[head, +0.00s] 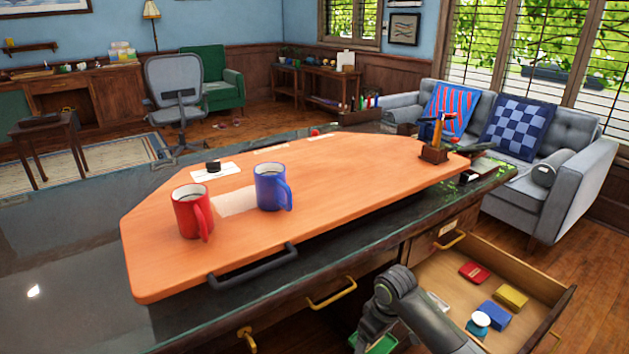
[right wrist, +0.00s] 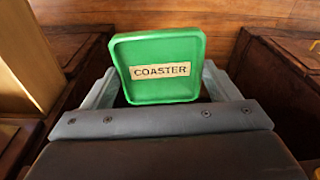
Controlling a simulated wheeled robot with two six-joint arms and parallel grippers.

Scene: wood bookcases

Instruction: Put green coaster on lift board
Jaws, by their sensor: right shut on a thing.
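The lift board (head: 330,195) is a wide orange wooden board with a dark front handle (head: 253,267), lying on the dark desk top. A red mug (head: 190,213) and a blue mug (head: 268,187) stand on it. The green coaster (right wrist: 160,88) is square with a raised rim and a "COASTER" label. My right gripper (right wrist: 160,98) is shut on it, one finger at each side. In the head view only a piece of the coaster (head: 381,344) shows below my right arm, lower than the desk top and left of the open drawer. My left gripper is out of view.
An open drawer (head: 545,280) at the lower right holds red, yellow and blue items. A pen holder (head: 433,154) and a white card with a black object (head: 213,168) are on the board. The board's front right area is clear.

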